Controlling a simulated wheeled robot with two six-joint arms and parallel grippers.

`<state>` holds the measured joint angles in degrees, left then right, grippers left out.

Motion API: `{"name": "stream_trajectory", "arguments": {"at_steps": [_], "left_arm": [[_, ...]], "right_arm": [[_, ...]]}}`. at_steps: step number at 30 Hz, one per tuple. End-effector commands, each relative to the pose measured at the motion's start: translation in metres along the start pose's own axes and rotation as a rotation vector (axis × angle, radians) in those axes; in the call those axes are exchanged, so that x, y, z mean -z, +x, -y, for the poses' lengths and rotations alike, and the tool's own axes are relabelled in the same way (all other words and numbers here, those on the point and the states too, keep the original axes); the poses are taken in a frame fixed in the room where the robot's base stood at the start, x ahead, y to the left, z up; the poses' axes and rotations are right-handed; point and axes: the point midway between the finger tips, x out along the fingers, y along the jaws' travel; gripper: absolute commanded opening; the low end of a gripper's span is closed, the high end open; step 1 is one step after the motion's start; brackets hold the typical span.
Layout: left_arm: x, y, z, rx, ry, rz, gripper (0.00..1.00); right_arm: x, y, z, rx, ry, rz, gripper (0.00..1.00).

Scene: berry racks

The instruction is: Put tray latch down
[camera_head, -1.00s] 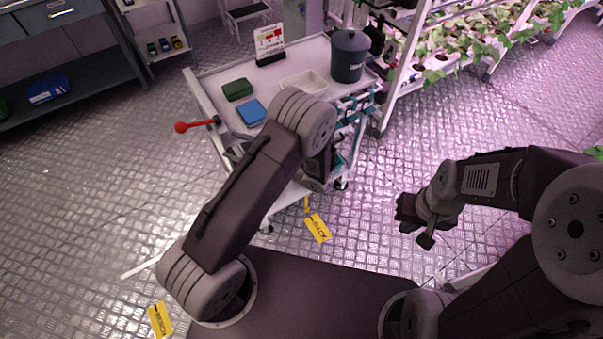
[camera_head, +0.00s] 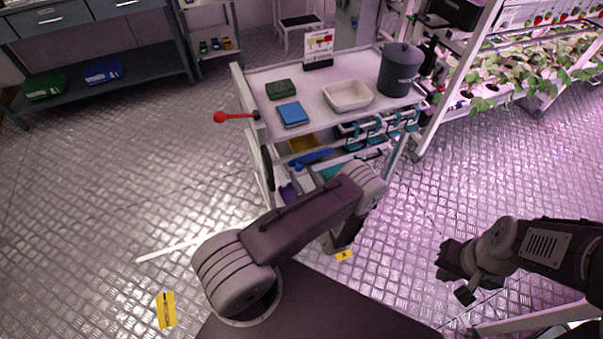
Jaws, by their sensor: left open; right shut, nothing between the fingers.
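A red-knobbed lever (camera_head: 235,117), which may be the tray latch, sticks out nearly level from the left side of a white cart (camera_head: 328,82). My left arm is bent in front of the cart, its elbow below the lower shelf. My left gripper (camera_head: 341,238) hangs at the end of that arm, low and right of the lever and well apart from it. Its fingers are mostly hidden and hold nothing visible. My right gripper (camera_head: 459,275) is at the lower right over the floor, shut and empty, far from the lever.
The cart top carries a green box (camera_head: 282,89), a blue box (camera_head: 292,114), a white tray (camera_head: 348,96), a dark bucket (camera_head: 400,69) and a sign (camera_head: 318,47). Plant racks (camera_head: 500,80) stand right, a shelf bench (camera_head: 100,45) left. The floor (camera_head: 110,180) at left is clear.

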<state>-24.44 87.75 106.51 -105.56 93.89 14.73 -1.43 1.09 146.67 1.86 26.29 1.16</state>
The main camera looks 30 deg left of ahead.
Motion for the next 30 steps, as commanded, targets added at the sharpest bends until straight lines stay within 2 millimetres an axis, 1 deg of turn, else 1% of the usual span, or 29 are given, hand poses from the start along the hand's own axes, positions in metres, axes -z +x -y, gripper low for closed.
{"name": "stream_trajectory", "arguments": {"at_steps": [3, 10, 11, 12, 14, 15, 16, 30], "left_arm": [[-0.0002, 0.0091, -0.0005, -0.001, 0.001, 0.001, 0.46], [-0.0002, 0.0104, 0.0001, 0.001, 0.001, 0.001, 0.46], [-0.0002, 0.0104, 0.0001, 0.001, 0.001, 0.001, 0.43], [-0.0002, 0.0103, 0.0001, 0.001, 0.001, 0.000, 0.32], [-0.0002, 0.0103, 0.0001, 0.001, 0.001, 0.000, 0.15], [-0.0002, 0.0102, 0.0001, 0.001, 0.001, 0.000, 0.04], [-0.0001, 0.0102, 0.0000, 0.001, 0.001, 0.000, 0.00], [0.0000, 0.0101, 0.0000, 0.001, 0.001, 0.000, 0.00]], "right_arm": [[-0.0001, 0.0004, 0.0000, 0.000, 0.000, 0.000, 0.00], [-0.0001, 0.0004, 0.0000, 0.000, 0.000, 0.000, 0.00], [-0.0001, 0.0004, 0.0000, 0.000, 0.000, 0.000, 0.00], [-0.0001, 0.0004, 0.0000, 0.000, 0.000, 0.000, 0.00], [-0.0001, 0.0004, 0.0000, 0.000, 0.000, 0.000, 0.00], [-0.0001, 0.0004, 0.0000, 0.000, 0.000, 0.000, 0.00], [-0.0001, 0.0004, 0.0000, 0.000, 0.000, 0.000, 0.00], [-0.0001, 0.0004, 0.0000, 0.000, 0.000, 0.000, 0.00]]}}
